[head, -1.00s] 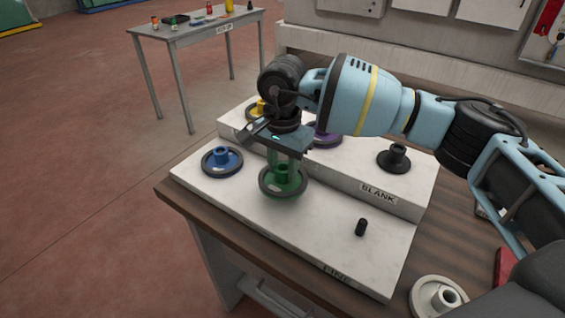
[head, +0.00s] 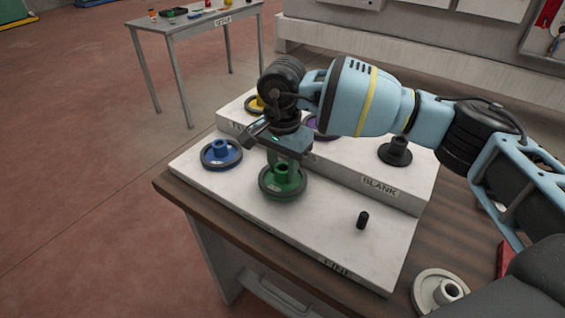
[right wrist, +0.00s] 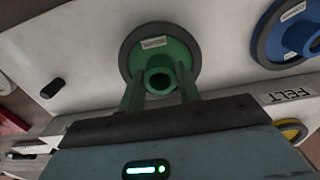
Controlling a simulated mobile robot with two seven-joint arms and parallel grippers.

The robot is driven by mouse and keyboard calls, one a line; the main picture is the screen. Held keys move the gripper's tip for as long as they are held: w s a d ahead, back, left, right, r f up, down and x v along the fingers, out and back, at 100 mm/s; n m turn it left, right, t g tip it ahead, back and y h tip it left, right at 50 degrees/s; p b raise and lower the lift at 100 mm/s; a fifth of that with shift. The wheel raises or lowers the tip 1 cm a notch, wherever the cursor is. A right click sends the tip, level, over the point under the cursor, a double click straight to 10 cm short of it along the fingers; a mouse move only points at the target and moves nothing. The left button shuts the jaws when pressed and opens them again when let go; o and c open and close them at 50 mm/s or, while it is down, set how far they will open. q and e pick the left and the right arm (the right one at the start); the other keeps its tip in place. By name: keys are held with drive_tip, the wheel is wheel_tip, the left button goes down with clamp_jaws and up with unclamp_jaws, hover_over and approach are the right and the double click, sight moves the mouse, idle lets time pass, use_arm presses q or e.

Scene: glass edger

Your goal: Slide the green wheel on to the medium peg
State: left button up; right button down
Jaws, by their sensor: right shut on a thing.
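The green wheel (head: 283,183) is a dark-rimmed disc with a raised hub, at the middle of the pale front step (head: 325,232). My right gripper (head: 284,163) comes down from above and is shut on its hub. In the right wrist view, the fingers (right wrist: 160,88) lie on either side of the green wheel's hub (right wrist: 160,76). The wheel looks level and at or just above the step. Any peg beneath it is hidden, so I cannot tell whether the medium peg is inside the hub. My left gripper is out of view.
A blue wheel (head: 221,153) sits left on the front step, and a bare black peg (head: 363,220) stands right. Behind, the raised step carries yellow (head: 254,104), purple and black (head: 396,152) wheels. A pale wheel (head: 439,291) lies at the lower right.

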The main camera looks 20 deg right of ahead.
drive_tip(key=shift+f, duration=0.9)
drive_tip(key=c, duration=0.9)
unclamp_jaws()
wheel_tip(320, 180, up, 8)
drive_tip(key=shift+f+b, duration=0.1)
drive_tip(key=shift+b, duration=0.4)
drive_tip(key=shift+s, duration=0.1)
